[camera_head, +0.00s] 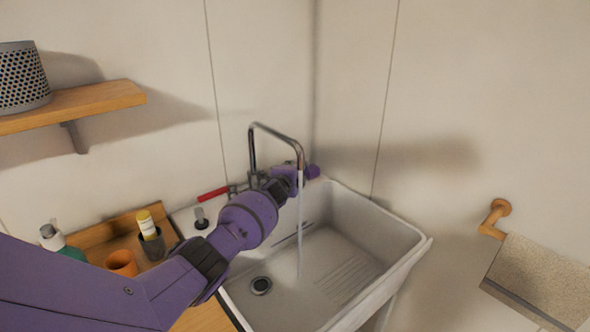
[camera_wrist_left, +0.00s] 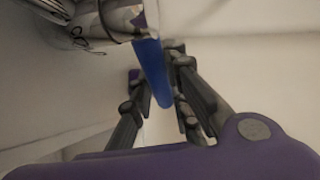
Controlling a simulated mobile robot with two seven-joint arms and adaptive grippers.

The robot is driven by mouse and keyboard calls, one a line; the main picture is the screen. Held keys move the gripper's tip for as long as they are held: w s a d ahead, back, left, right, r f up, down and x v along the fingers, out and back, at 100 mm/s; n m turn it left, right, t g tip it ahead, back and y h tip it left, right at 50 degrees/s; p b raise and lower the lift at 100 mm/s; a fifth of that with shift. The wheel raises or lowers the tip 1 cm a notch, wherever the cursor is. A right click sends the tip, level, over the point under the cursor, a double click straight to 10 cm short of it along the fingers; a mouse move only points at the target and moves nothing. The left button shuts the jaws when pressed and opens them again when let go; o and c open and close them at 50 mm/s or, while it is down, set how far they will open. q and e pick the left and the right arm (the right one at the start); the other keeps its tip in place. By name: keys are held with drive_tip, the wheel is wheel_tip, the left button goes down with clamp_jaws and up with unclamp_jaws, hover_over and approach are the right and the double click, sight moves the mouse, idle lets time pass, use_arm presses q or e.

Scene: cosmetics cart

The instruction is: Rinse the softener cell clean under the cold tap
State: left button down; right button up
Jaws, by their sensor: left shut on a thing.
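My left arm reaches over the sink (camera_head: 405,255) to the faucet (camera_head: 278,131). My left gripper (camera_head: 300,174) is at the base of the faucet, behind the spout's stream. In the left wrist view a blue bar, seemingly the cold tap's lever (camera_wrist_left: 152,68), lies between the fingers, and the gripper is shut on it. A thin stream of water (camera_head: 299,230) falls from the spout into the basin. The red tap lever (camera_head: 213,194) sticks out to the left. I cannot make out a softener cell in either view. My right gripper is not in view.
Left of the sink, a wooden counter holds an orange cup (camera_head: 122,263), a grey holder with a yellow-capped bottle (camera_head: 147,224) and another bottle (camera_head: 52,238). A shelf (camera_head: 80,104) is above. A towel (camera_head: 545,280) hangs at right. The basin has a drain (camera_head: 260,285).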

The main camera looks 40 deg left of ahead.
use_arm(q)
drive_tip(key=shift+r, duration=0.2)
drive_tip(key=c, duration=1.7)
unclamp_jaws()
drive_tip(key=shift+w+f, duration=0.1)
drive_tip(key=shift+f, duration=0.05)
drive_tip(key=shift+o, duration=0.2)
drive_tip(key=shift+s, duration=0.65)
drive_tip(key=v, duration=1.1)
drive_tip(key=shift+w+d, duration=0.15)
